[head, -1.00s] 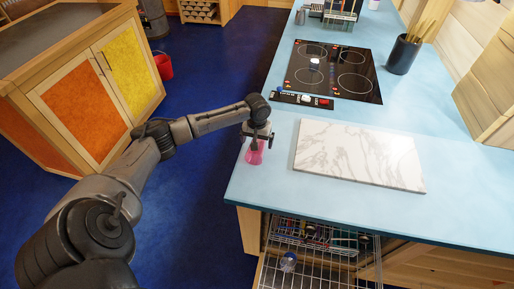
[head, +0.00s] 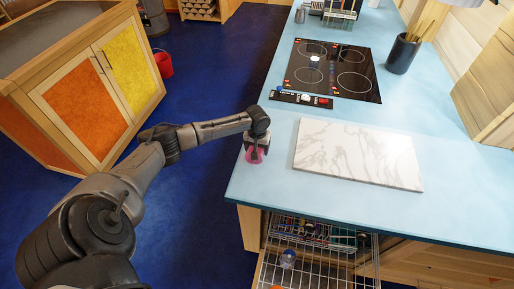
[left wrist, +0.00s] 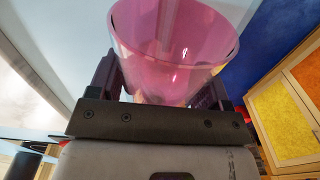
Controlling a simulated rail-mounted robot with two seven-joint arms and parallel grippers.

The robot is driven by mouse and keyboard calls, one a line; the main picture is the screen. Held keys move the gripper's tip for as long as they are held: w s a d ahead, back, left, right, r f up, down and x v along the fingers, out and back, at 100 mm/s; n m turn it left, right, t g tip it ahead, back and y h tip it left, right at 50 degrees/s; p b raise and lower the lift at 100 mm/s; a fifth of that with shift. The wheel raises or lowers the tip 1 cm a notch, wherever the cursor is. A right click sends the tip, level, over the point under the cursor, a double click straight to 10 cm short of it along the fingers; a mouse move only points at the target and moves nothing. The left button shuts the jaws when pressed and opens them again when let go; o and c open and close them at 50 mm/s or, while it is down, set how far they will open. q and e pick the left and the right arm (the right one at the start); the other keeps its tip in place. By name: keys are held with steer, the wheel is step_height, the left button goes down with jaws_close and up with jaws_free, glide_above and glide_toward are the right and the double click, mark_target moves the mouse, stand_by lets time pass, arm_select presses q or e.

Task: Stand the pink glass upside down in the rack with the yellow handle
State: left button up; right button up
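The pink glass (head: 252,159) is by the left edge of the blue counter, left of the marble board. My left gripper (head: 257,149) is at it, with a dark finger in front of the glass. In the left wrist view the glass (left wrist: 172,35) stands between the two fingers, its wide rim towards the camera; whether they press on it I cannot tell. Wire racks show below the counter: an upper rack (head: 313,234) and a lower rack (head: 318,271). I make out no yellow handle on either. My right gripper is not in view.
The marble board (head: 358,153) lies right of the glass. Behind are the black hob (head: 335,70) and its control strip (head: 301,98). A bluish glass (head: 288,258) is in the lower rack. Open floor (head: 215,75) lies left of the counter.

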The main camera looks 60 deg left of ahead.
arm_select(q)
steer(key=c, duration=0.6)
steer(key=shift+r, duration=0.15)
